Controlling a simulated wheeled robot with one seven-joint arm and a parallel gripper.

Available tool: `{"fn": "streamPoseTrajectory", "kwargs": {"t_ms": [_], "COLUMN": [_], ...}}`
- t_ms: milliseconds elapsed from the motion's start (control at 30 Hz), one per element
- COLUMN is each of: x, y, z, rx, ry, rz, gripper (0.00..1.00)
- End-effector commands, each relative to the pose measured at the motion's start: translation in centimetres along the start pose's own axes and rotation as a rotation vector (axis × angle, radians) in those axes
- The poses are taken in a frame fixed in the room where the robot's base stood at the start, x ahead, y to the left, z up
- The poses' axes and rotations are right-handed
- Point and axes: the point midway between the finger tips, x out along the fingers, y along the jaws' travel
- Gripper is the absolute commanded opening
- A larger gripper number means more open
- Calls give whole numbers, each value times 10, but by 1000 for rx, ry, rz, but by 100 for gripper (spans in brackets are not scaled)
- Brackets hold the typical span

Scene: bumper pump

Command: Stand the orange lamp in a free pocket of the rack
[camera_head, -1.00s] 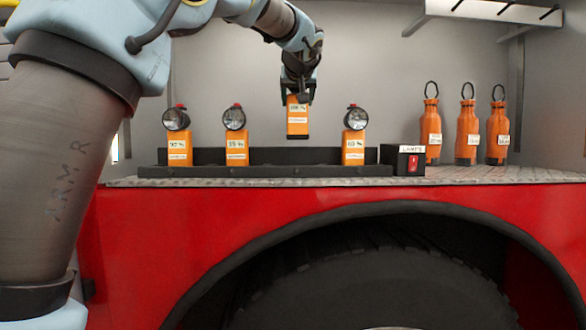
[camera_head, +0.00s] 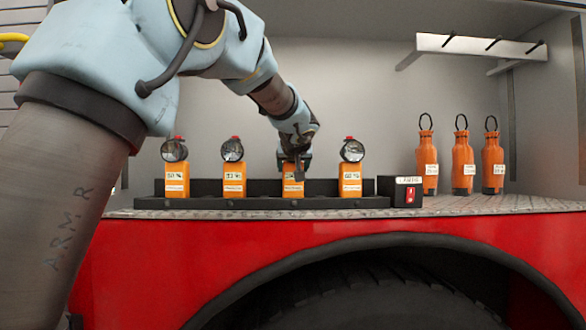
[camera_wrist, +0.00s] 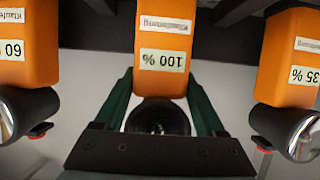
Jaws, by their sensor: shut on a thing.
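The orange lamp (camera_head: 293,188) is upright in the third pocket from the left of the black rack (camera_head: 262,203). Its lower end is level with its neighbours' behind the rack's front rail; whether it rests on the floor cannot be told. My gripper (camera_head: 294,163) is shut on its upper part from above and hides its head. In the wrist view, green fingers (camera_wrist: 161,108) flank the lamp's head, and its body (camera_wrist: 163,45) carries a "100 %" label.
Other lamps stand in the rack: two to the left (camera_head: 176,180) (camera_head: 234,178) and one to the right (camera_head: 351,178). A black box with a red switch (camera_head: 400,192) adjoins the rack's right end. Several orange bottles (camera_head: 462,168) stand farther right.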

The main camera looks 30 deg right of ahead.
Motion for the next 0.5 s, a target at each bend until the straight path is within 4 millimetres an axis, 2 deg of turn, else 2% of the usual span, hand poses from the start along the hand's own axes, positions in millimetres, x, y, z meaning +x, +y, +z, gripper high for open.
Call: {"fn": "streamPoseTrajectory", "kwargs": {"t_ms": [33, 67, 300, 500], "x": [0, 1, 1, 0], "y": [-1, 0, 0, 0], "z": [0, 2, 1, 1], "rx": [0, 0, 0, 0], "ry": [-1, -3, -3, -2], "rz": [-1, -2, -2, -2], "gripper": [0, 76, 100, 100]}}
